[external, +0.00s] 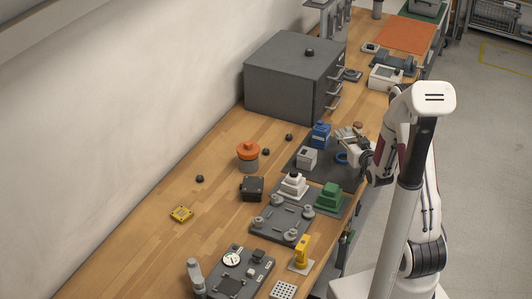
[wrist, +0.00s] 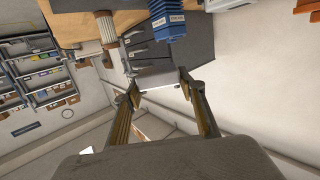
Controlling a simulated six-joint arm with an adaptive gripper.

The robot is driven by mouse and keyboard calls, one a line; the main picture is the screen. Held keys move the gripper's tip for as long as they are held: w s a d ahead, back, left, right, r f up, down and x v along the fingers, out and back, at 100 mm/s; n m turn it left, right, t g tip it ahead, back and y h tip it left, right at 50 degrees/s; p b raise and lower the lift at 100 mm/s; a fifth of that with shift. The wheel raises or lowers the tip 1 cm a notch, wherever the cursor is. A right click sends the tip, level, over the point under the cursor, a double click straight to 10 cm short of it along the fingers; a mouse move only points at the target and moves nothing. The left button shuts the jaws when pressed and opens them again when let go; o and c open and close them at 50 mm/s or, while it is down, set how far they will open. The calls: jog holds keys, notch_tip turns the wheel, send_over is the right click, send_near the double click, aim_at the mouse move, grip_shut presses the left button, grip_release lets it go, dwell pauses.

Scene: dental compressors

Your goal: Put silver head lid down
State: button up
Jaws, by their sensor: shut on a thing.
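My gripper (external: 349,137) is above the dark mat (external: 337,172) near the right edge of the bench. In the wrist view, its two fingers (wrist: 158,84) are shut on a light silver-grey piece between the tips, which I take to be the silver head lid (wrist: 157,75). The held piece is small and partly hidden by the fingers. A blue ribbed block (external: 320,134) stands just left of my gripper; it also shows at the top of the wrist view (wrist: 166,18). A blue ring (external: 341,158) lies on the mat below my gripper.
A white-grey block (external: 307,158), a white stepped part (external: 293,185) and a green stepped part (external: 329,197) stand close by. A grey drawer cabinet (external: 287,82) stands behind. An orange-topped canister (external: 248,156) is left.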

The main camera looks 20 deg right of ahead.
jog(key=shift+d+f+n+y, duration=0.4)
jog(key=shift+d+f+y, duration=0.2)
jog(key=shift+d+f, duration=0.35)
jog(key=shift+s+a+f+n+y, duration=0.1)
jog(key=shift+s+f+n+y, duration=0.05)
jog(key=shift+n+y, duration=0.3)
jog(key=shift+s+a+f+n+y, duration=0.15)
jog(key=shift+n+y, duration=0.1)
jog(key=shift+y, duration=0.3)
jog(key=shift+a+f+n+y, duration=0.1)
jog(key=shift+a+n+y, duration=0.1)
jog(key=shift+n+y, duration=0.15)
jog(key=shift+s+a+r+n+g+y, duration=0.1)
jog(key=shift+s+a+n+g+y, duration=0.1)
jog(key=shift+a+n+y, duration=0.4)
jog(key=shift+s+a+r+n+g+y, duration=0.1)
jog(key=shift+s+a+n+g+y, duration=0.15)
jog(key=shift+a+y, duration=0.6)
jog(key=shift+s+a+n+g+y, duration=0.2)
jog(key=shift+a+n+y, duration=0.2)
jog(key=shift+a, duration=0.65)
jog(key=shift+f, duration=0.15)
send_over(336, 174)
jog(key=shift+f, duration=2.8)
jog(key=shift+f, duration=2.05)
